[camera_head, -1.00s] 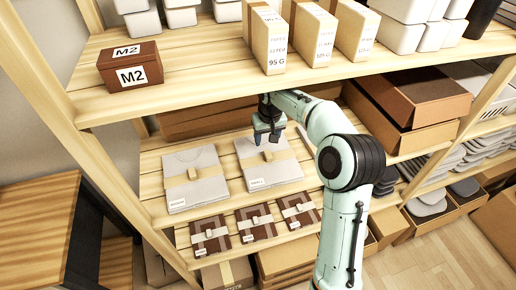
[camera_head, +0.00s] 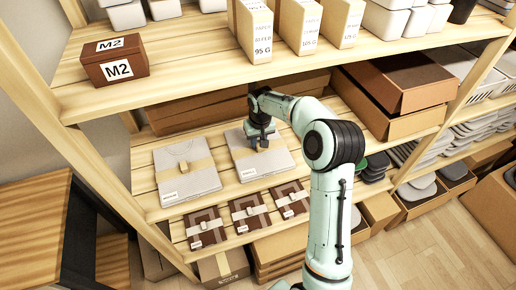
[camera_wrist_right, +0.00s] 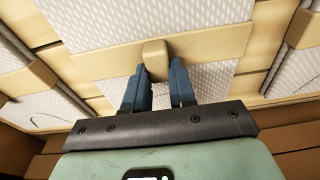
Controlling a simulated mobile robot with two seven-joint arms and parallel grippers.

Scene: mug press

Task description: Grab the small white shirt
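The small white shirt is a flat, pale folded pack (camera_head: 278,162) with a tan band, on the middle shelf in the head view. It fills the middle of the right wrist view (camera_wrist_right: 207,82), with a raised tan tab (camera_wrist_right: 155,54) on its band. My right gripper (camera_head: 262,145) is over the pack's band and hides the tab in the head view. In the right wrist view its two blue fingers (camera_wrist_right: 158,72) are apart, with the tab just beyond and between their tips. I cannot tell whether they touch it. My left gripper is not in view.
A similar white shirt pack (camera_head: 199,180) lies just left. Several brown packs (camera_head: 248,213) lie in front. The upper shelf (camera_head: 190,78) hangs above and behind, holding a brown M2 box (camera_head: 115,63) and paper packs. Brown cartons (camera_head: 400,82) stand to the right.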

